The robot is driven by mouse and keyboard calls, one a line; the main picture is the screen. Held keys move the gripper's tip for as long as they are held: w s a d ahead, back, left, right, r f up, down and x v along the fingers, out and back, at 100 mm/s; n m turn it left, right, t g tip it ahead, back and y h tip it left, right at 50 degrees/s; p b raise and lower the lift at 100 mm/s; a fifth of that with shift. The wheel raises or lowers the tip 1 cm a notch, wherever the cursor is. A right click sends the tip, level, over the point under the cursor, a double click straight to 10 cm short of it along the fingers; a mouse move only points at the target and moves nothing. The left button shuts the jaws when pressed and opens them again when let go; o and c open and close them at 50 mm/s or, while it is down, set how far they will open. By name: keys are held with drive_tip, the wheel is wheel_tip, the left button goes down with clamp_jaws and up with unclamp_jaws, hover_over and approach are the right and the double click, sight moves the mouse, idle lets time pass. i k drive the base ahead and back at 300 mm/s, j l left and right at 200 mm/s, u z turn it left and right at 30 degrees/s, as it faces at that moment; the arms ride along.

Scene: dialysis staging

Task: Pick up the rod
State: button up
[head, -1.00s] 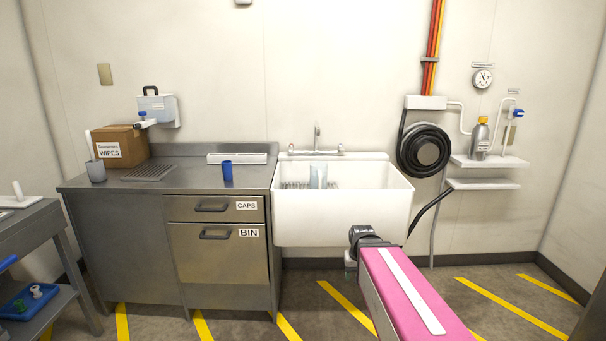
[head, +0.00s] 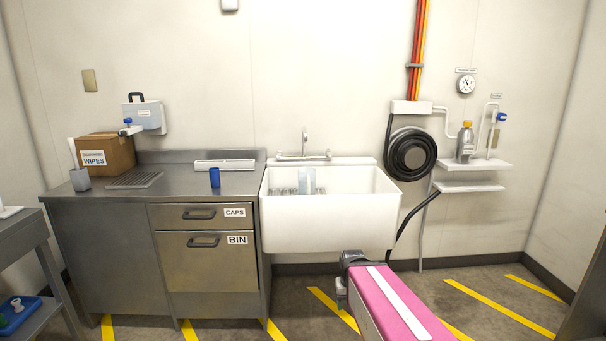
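A thin white stick (head: 72,152), which may be the rod, stands tilted in a grey cup (head: 80,180) at the left end of the steel counter. I cannot tell for sure that it is the rod. My pink arm reaches in from the bottom edge, right of centre, and ends in a dark joint in front of the sink's lower right. My gripper itself does not show, so its state and anything in it are hidden.
The steel counter (head: 190,184) holds a wipes box (head: 112,157), a drain grate (head: 135,180), a blue cup (head: 214,177) and a white tray (head: 224,165). A white sink (head: 328,224) holds clear upright pieces. A side table (head: 22,232) stands at left; striped floor is open at right.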

sight(71, 144)
drive_tip(key=i+j+u, duration=0.15)
drive_tip(key=j, duration=0.4)
drive_tip(key=i+j+u, duration=0.15)
drive_tip(key=j, duration=0.35)
drive_tip(key=i+j+u, duration=0.15)
drive_tip(key=j, duration=0.35)
drive_tip(key=i+j+u, duration=0.1)
drive_tip(key=j, duration=0.4)
drive_tip(key=i+j+u, duration=0.15)
drive_tip(key=i+j, duration=0.2)
drive_tip(key=i+j+u, duration=0.15)
drive_tip(key=j, duration=0.35)
drive_tip(key=i+j+u, duration=0.15)
drive_tip(key=i+j, duration=0.2)
